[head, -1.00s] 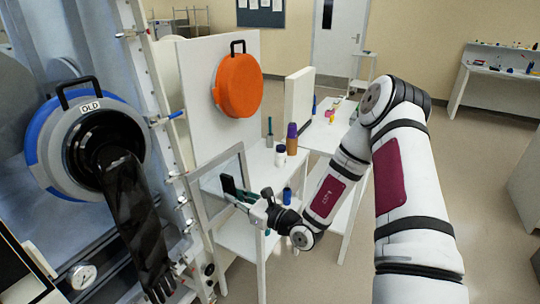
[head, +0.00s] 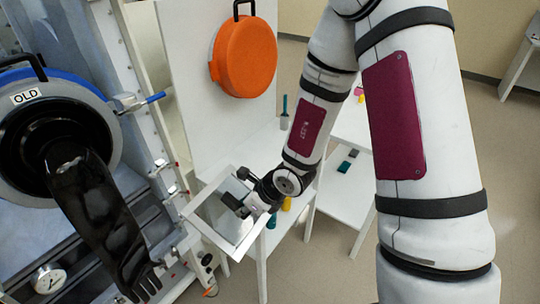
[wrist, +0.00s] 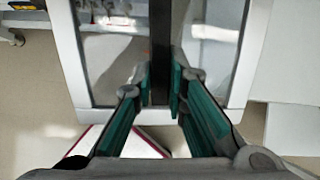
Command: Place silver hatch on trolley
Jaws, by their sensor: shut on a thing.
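The silver hatch (head: 208,231) is a square pale-metal frame around a greyish panel with a black handle bar. My gripper (head: 238,201) is shut on that handle and holds the hatch tilted in the air in front of a white table. In the wrist view the green-padded fingers (wrist: 160,92) close on the black bar (wrist: 160,40), with the hatch frame (wrist: 70,62) around it. The white table (head: 262,148), perhaps the trolley, stands behind the hatch, which hides part of it.
An orange round cover (head: 244,57) hangs on a white upright panel (head: 182,75). At left are the glovebox port marked OLD and a black glove (head: 100,215). A second white table (head: 345,185) holds small items. Open floor (head: 330,265) lies at lower right.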

